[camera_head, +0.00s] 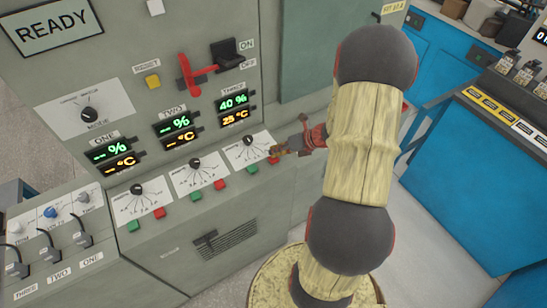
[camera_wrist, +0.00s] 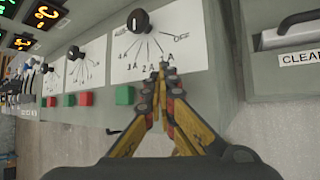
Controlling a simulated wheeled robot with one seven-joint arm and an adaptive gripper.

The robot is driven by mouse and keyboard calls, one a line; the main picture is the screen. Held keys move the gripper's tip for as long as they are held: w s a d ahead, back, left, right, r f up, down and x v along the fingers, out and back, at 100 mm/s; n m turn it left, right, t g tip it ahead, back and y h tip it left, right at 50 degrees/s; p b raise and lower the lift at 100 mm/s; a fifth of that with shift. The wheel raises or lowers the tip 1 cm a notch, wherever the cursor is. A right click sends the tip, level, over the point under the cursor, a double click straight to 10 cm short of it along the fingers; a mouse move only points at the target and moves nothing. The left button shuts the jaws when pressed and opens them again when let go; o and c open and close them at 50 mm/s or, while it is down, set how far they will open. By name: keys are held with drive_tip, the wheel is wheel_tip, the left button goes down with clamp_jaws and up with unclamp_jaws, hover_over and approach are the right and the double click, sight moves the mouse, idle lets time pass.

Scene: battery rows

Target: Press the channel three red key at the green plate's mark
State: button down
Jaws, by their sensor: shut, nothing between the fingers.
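The channel three panel is a white dial plate (camera_head: 238,152) with a black knob (camera_head: 249,140). A green key (camera_head: 252,169) and a red key (camera_head: 273,160) sit on the ledge below it. Channel three's display (camera_head: 233,108) reads a green 40 % and an orange 25 °C. My gripper (camera_head: 276,152) is shut and empty, its tips at the red key; I cannot tell whether they touch it. In the wrist view the fingertips (camera_wrist: 163,72) cover the plate's lower right and hide the red key, while the green key (camera_wrist: 125,94) shows to their left. I make out no green plate.
Channel two's green key (camera_head: 195,197) and red key (camera_head: 220,185) lie left on the same ledge. A red lever (camera_head: 190,78) juts out above the displays. A drawer marked CLEAR (camera_wrist: 296,58) is at the right in the wrist view.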

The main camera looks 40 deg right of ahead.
drive_tip(key=shift+r, duration=0.1)
drive_tip(key=shift+r+p, duration=0.75)
drive_tip(key=shift+p, duration=0.2)
wheel_tip(320, 180, up, 5)
drive_tip(key=p, duration=0.4)
drive_tip(key=shift+p, duration=0.4)
idle(0.5)
